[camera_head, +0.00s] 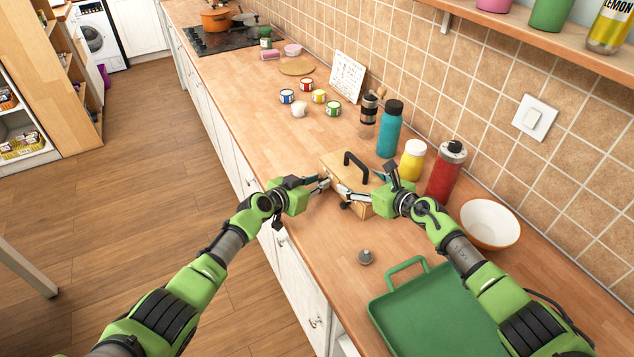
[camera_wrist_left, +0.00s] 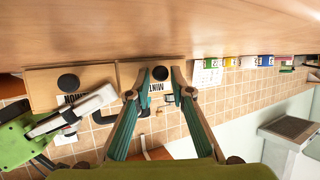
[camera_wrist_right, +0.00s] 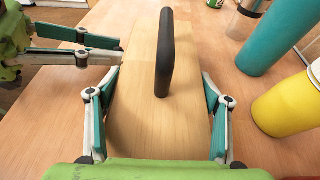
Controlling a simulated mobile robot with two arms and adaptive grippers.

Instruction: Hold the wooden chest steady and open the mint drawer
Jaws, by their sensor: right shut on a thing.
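The wooden chest (camera_head: 334,166) stands on the counter, with a black handle (camera_head: 355,160) on top. My right gripper (camera_head: 362,183) is shut across the chest top from above, one finger on each side; the right wrist view shows the chest (camera_wrist_right: 150,120) between the fingers. In the left wrist view, which looks upside down, the mint drawer (camera_wrist_left: 126,73) has a black knob (camera_wrist_left: 160,73) and a partly hidden MINT label. My left gripper (camera_wrist_left: 161,75) is open, its fingers on either side of that knob. A second drawer (camera_wrist_left: 40,83) beside it has its own knob and a LEMON label.
A teal bottle (camera_head: 389,130), yellow jar (camera_head: 412,160) and red bottle (camera_head: 446,171) stand close behind the chest. A green tray (camera_head: 430,315), a small grey object (camera_head: 365,257) and a white bowl (camera_head: 490,223) lie nearer. Several small cans stand farther along the counter.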

